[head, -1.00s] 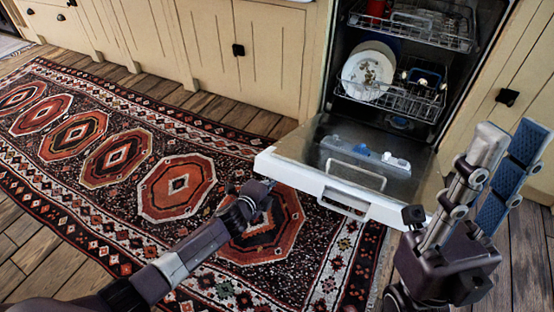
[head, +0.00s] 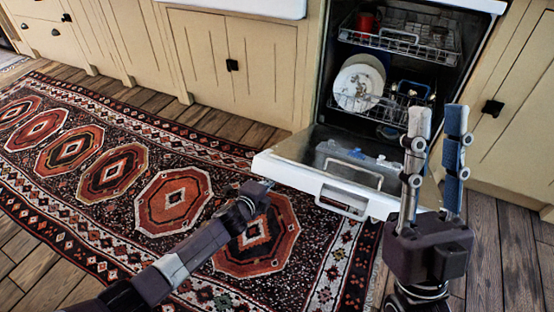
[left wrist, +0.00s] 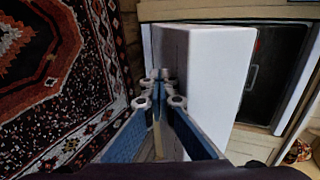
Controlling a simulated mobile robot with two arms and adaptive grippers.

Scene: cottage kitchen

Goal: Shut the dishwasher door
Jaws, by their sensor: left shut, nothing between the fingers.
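The dishwasher door (head: 285,173) is open, tilted down and out from the dishwasher, with a white front edge and handle (head: 345,205). In the left wrist view, the white door (left wrist: 215,85) stands right in front of the fingers. My left gripper (head: 266,184) is at the door's left front corner, low beside its edge. In the left wrist view, the left gripper's fingertips (left wrist: 155,77) are together and empty; I cannot tell whether they touch the door. My right gripper (head: 438,110) is upright before the door's right side, fingers apart and empty, hiding that part.
Inside, the upper rack (head: 400,38) holds a red cup (head: 366,20); the lower rack (head: 385,110) holds plates (head: 359,87). Cream cabinets (head: 270,65) flank the dishwasher. A patterned rug (head: 110,170) covers the floor at left.

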